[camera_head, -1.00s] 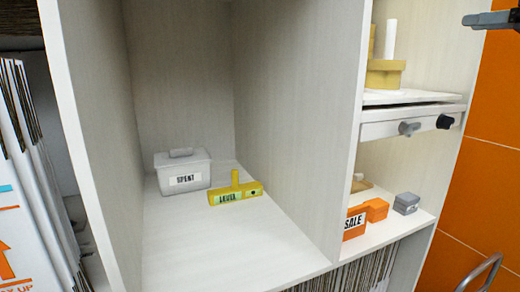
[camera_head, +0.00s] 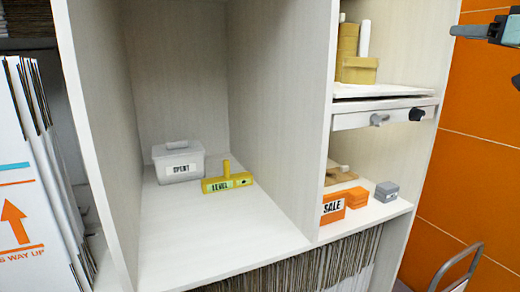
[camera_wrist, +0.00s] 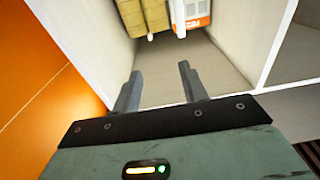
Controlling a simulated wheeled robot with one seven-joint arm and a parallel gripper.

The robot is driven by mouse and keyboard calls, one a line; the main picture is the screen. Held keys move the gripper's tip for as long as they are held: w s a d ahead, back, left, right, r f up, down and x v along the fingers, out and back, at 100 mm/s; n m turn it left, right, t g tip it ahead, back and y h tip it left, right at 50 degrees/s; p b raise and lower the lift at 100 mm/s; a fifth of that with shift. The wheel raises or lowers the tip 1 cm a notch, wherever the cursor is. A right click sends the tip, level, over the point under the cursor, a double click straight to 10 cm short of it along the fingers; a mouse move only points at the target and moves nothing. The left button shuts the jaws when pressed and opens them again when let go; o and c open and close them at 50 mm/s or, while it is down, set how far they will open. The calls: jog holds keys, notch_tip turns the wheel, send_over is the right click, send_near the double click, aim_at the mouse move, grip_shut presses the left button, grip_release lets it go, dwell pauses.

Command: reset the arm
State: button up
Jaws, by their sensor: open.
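My gripper (camera_wrist: 160,88) is open in the wrist view, with its two grey fingers apart and nothing between them. Part of it also shows at the top right edge of the head view (camera_head: 490,32), in front of the orange wall and clear of the shelves. In the wrist view a pale shelf compartment (camera_wrist: 218,68) lies beyond the fingers.
A grey box marked SPENT (camera_head: 180,166) and a yellow block marked LEVEL (camera_head: 228,184) stand in the large compartment. An orange SALE box (camera_head: 333,208) and a small grey box (camera_head: 387,191) stand lower right. A drawer front with knobs (camera_head: 350,121) is above. White cartons (camera_head: 25,180) stand left.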

notch_tip(320, 180, down, 20)
jog(key=w+a+m+g+h, duration=0.2)
jog(key=a+m+g+h, duration=0.15)
jog(key=m+h, duration=0.35)
jog(key=s+a+f+n+g+h, duration=0.1)
jog(key=s+a+f+g, duration=0.25)
jog(key=f, duration=0.65)
jog(key=s+a+f+n+g+y, duration=0.1)
jog(key=s+a+f+g, duration=0.3)
jog(key=s+f, duration=0.3)
jog(key=s+a+f+n+g+y, duration=0.1)
jog(key=s+a+f+g, duration=0.35)
jog(key=s, duration=0.45)
jog(key=s+a+f+n+g+b, duration=0.1)
jog(key=s+a+f+n+b, duration=0.3)
jog(key=a, duration=0.4)
jog(key=s+a+f+n+g+b, duration=0.1)
jog(key=s+a+f+n+b, duration=0.2)
jog(key=s+a, duration=0.6)
jog(key=f+b, duration=0.1)
jog(key=b, duration=0.1)
jog(key=shift+f+n+b, duration=0.15)
jog(key=shift+n+b, duration=0.25)
